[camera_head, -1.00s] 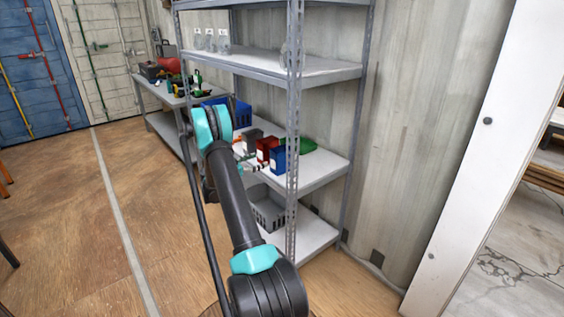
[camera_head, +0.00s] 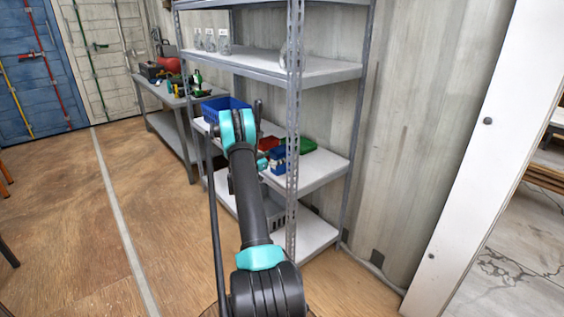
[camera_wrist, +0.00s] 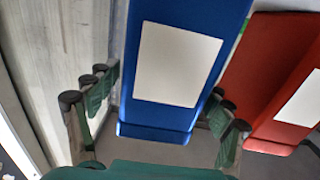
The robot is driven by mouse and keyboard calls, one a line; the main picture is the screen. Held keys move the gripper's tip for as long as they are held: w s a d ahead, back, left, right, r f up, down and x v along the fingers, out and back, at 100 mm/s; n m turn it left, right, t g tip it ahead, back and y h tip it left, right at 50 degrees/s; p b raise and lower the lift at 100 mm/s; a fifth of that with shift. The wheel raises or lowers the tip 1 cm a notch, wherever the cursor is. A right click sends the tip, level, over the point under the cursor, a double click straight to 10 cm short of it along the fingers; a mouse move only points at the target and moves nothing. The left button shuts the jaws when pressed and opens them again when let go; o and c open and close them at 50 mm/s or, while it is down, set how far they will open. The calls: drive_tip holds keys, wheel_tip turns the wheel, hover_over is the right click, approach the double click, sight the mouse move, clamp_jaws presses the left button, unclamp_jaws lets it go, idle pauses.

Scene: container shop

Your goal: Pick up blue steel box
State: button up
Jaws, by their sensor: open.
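The blue steel box (camera_wrist: 192,112) stands in the middle of the wrist view, with a large white label on its face. It also shows in the head view (camera_head: 279,153) on the middle shelf, partly covered by my gripper. My gripper (camera_wrist: 160,92) is open, with one finger left of the blue box and the other at its lower right edge, between it and the red box. The fingers do not look closed on it; whether either touches it I cannot tell. In the head view my arm hides most of my gripper.
A red box (camera_wrist: 270,75) with a white label stands close on the right. A green bin (camera_head: 302,145) and a blue crate (camera_head: 222,107) share the middle shelf (camera_head: 318,172). The rack's front upright (camera_head: 294,120) stands near my arm. A pale wall (camera_wrist: 50,60) is at left.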

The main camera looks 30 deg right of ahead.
drive_tip(key=shift+d, duration=0.5)
drive_tip(key=shift+c, duration=0.5)
drive_tip(key=c, duration=1.7)
